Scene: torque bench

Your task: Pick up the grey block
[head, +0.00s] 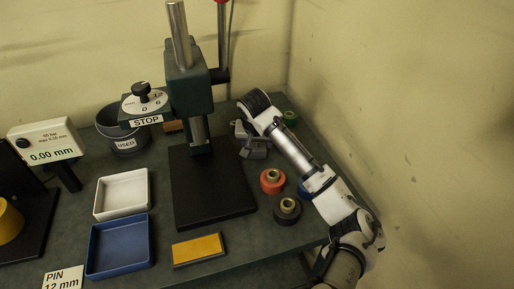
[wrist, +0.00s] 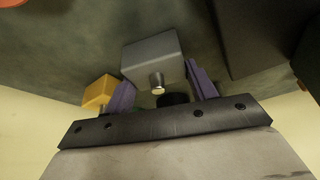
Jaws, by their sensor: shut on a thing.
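The grey block (wrist: 152,55) is in the wrist view, between the two purple fingers of my gripper (wrist: 160,76). A small round metal knob or pin shows on its near side. My gripper is shut on the block. In the head view my gripper (head: 246,135) is at the back right of the bench, right of the press column. Grey shapes (head: 257,153) show just below it there, partly hidden by my arm. I cannot tell whether the block is clear of the bench.
The press (head: 190,90) with its dark base plate (head: 210,195) stands left of my gripper. Red (head: 272,187) and black (head: 288,217) round parts stand near my arm. A white tray (head: 121,213), blue tray (head: 120,270) and yellow-topped block (head: 198,249) lie left. An orange block (wrist: 98,92) shows by the left finger.

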